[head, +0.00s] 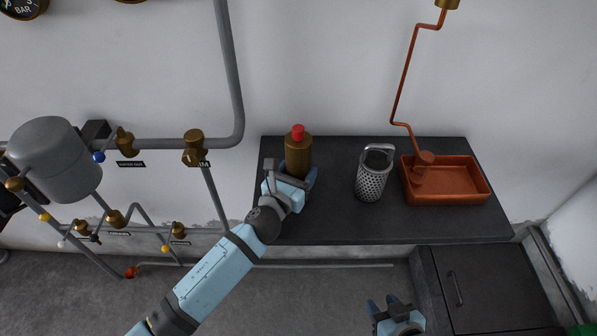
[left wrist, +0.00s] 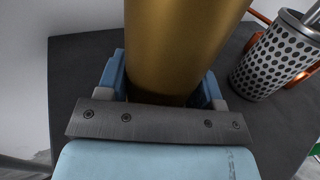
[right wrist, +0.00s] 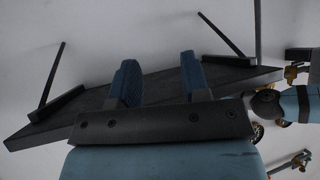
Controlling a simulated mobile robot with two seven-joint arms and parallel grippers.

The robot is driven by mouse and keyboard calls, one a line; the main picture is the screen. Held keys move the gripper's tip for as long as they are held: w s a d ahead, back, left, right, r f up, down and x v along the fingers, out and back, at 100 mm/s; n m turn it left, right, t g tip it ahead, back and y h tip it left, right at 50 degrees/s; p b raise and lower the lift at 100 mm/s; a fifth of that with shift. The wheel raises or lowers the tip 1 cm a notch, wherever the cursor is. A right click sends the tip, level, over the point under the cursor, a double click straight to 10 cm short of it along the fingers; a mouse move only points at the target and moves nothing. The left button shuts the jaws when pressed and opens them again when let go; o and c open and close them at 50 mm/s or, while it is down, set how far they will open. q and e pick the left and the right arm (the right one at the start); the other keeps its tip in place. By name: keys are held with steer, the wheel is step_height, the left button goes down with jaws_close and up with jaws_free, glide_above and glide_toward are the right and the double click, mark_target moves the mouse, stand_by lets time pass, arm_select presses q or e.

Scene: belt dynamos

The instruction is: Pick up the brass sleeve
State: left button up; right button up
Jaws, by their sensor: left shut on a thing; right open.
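The brass sleeve (head: 298,153) is a brass-coloured cylinder with a red top, upright at the left part of the dark shelf. In the left wrist view the brass cylinder (left wrist: 183,45) fills the space between the jaws. My left gripper (head: 294,183) is shut on its lower part. I cannot tell whether its base touches the shelf. My right gripper (head: 393,307) is low at the front, below the shelf edge. In the right wrist view my right gripper (right wrist: 160,80) is open and empty.
The dark shelf (head: 330,225) also holds a perforated metal basket (head: 371,182) with a handle and a copper tray (head: 447,198) under a copper pipe. Grey pipes with brass valves and a grey tank (head: 52,160) are on the left wall. A dark cabinet (head: 490,290) stands at lower right.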

mark_target(298, 127)
arm_select(q)
steer(key=shift+r, duration=0.15)
steer(key=shift+r, duration=0.45)
step_height(298, 127, up, 17)
steer(key=p, duration=0.4)
steer(key=shift+r, duration=0.2)
steer(key=shift+r+p, duration=0.3)
steer(key=shift+r, duration=0.5)
